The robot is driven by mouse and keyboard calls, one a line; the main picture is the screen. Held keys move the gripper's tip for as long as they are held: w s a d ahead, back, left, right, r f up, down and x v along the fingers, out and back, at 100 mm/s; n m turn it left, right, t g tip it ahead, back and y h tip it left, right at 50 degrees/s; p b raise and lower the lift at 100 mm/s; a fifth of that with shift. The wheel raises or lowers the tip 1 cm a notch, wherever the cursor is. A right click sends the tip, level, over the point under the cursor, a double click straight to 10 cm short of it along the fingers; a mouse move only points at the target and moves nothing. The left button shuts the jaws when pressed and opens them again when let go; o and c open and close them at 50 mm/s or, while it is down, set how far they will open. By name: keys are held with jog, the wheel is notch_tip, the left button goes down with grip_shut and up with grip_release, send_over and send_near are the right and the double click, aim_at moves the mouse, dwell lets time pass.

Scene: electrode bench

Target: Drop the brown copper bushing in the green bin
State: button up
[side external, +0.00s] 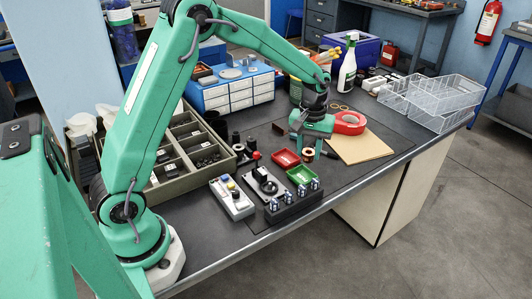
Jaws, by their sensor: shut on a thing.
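My gripper (308,149) points down over the right-hand middle of the bench mat, just behind and above the small trays. It is shut on a small brown piece, which looks like the copper bushing (308,154); its fingers hide part of it. The green bin (301,174) is a small shallow tray in front of my gripper, slightly to the left in the picture. The bushing appears apart from the bin, by its far side; its exact height above the mat is hard to tell.
A red bin (286,158) sits beside the green one. A black block with several metal-topped parts (294,204) and a grey control box (231,198) stand in front.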

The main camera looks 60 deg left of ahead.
jog(key=shift+f, duration=0.1)
jog(key=shift+f, duration=2.35)
jog(key=shift+f, duration=0.95)
jog(key=o, duration=1.1)
jog(key=shift+r, duration=3.95)
jog(key=shift+r, duration=0.15)
